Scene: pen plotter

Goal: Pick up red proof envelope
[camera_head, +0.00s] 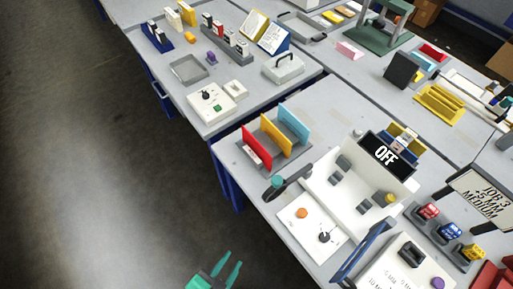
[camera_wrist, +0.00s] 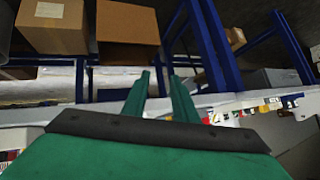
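A thin red upright panel (camera_head: 257,148) stands in a grey rack (camera_head: 270,164) on the near table, beside a yellow panel (camera_head: 276,135) and a light blue panel (camera_head: 294,122). It may be the red proof envelope, but I cannot tell for sure. A small pale label or block sits low at its front. My green gripper (camera_head: 233,263) is over the floor at the bottom of the head view, off the table and well apart from the rack. It is open and empty. Its two fingers (camera_wrist: 158,78) show apart in the wrist view, with no envelope recognisable there.
Another red item (camera_head: 433,52) lies on the far table. Floor left of the tables is clear. Cardboard boxes (camera_wrist: 127,24) show in the wrist view.

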